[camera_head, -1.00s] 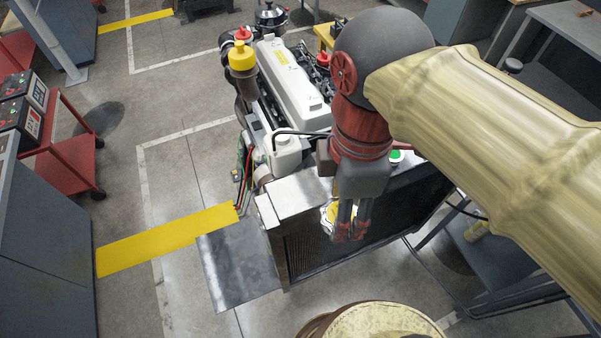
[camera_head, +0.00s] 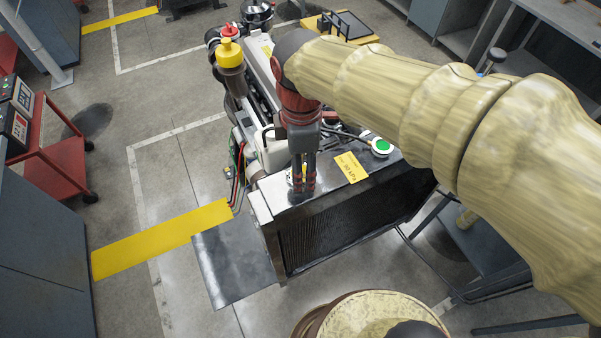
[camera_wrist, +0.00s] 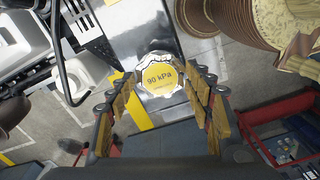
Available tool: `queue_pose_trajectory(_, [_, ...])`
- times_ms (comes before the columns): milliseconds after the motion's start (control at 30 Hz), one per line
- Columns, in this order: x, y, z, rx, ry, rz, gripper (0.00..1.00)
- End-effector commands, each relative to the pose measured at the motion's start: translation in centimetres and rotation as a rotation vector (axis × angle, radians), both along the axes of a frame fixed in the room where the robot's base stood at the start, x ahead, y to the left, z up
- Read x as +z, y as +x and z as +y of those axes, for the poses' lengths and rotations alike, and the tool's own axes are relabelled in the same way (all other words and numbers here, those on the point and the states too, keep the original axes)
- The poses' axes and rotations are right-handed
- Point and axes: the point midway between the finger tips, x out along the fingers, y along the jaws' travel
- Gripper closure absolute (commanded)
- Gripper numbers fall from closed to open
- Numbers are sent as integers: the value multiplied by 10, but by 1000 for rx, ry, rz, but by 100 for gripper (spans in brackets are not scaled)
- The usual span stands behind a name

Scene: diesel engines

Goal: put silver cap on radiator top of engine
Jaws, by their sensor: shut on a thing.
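The silver cap (camera_wrist: 160,76) has a scalloped rim and a yellow face marked "90 kPa". In the wrist view it sits between the two fingertips of my gripper (camera_wrist: 161,84), which is shut on it. In the head view my gripper (camera_head: 303,188) points down over the left part of the shiny radiator top (camera_head: 327,187); its fingers hide most of the cap. The radiator top also shows behind the cap in the wrist view (camera_wrist: 137,22). I cannot tell whether the cap touches it. The engine (camera_head: 262,75) stretches away behind the radiator.
A yellow "90 kPa" label (camera_head: 350,167) lies on the radiator top, right of my gripper. A green-and-white round cap (camera_head: 381,148) is farther right. A white reservoir (camera_head: 272,152) and a black hose stand close behind the gripper. A red cart (camera_head: 48,155) is at left.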

Motion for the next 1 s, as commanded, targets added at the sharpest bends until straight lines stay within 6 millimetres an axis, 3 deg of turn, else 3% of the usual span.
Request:
queue_pose_trajectory(233, [-33,3,1,0,-1,2,100])
queue_pose_trajectory(633, [-39,3,1,0,0,1,100])
queue_pose_trajectory(667, [-38,3,1,0,0,1,48])
queue_pose_trajectory(1000, [-38,3,1,0,0,1,31])
